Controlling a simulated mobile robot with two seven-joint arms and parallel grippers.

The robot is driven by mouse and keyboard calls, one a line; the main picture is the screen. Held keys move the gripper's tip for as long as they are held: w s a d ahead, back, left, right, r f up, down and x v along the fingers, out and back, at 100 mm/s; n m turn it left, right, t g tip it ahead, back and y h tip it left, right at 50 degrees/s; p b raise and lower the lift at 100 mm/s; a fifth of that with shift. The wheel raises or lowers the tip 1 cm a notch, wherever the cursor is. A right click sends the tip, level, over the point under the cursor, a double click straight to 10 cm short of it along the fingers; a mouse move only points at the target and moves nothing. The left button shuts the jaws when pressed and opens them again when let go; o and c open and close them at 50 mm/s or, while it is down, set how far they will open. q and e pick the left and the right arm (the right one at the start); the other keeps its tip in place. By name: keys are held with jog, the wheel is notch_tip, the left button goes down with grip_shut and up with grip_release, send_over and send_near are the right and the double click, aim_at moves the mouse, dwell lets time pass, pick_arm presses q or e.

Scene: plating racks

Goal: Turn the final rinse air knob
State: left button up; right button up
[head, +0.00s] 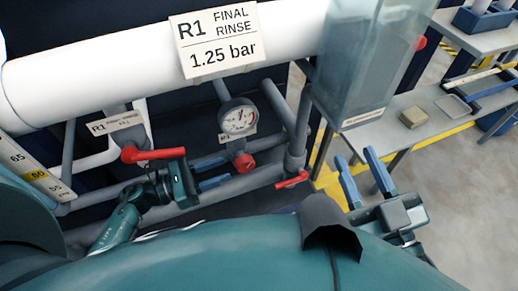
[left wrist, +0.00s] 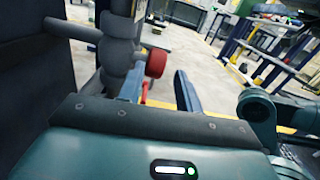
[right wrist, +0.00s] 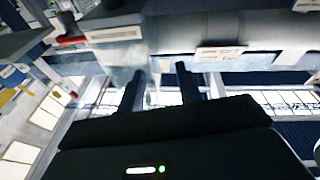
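The final rinse sign (head: 217,38) reads R1, 1.25 bar. Below it hangs a round white gauge (head: 238,118) with a red knob (head: 243,162) just beneath. The knob also shows in the left wrist view (left wrist: 156,63), ahead of and between the fingertips. My left gripper (head: 213,174) is open and lies just left of the knob, its fingers pointing at it; it appears apart from the knob. My right gripper (head: 360,178) is open and empty, to the right, below the clear tank. The needle reading is too small to tell.
A red lever (head: 150,154) sits above my left gripper, and another (head: 292,180) is right of the knob. Grey pipes surround the knob. A clear tank (head: 362,55) stands right of the gauge. A grey bench (head: 405,130) with a small block is beyond; open floor lies at right.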

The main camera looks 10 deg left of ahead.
aim_at(236, 165)
pick_arm(q)
jog(key=shift+w+f+m, duration=0.25)
jog(key=shift+f+m, duration=0.05)
jog(key=shift+f, duration=0.05)
jog(key=shift+w+d+f, duration=0.1)
jog(key=shift+w+d, duration=0.1)
jog(key=b+x, duration=0.1)
jog(key=x, duration=0.5)
jog(key=shift+w+d, duration=0.1)
jog(key=shift+d, duration=0.2)
pick_arm(e)
jog(key=shift+s+a+m, duration=0.1)
jog(key=shift+m, duration=0.2)
pick_arm(q)
jog(key=shift+c, duration=0.3)
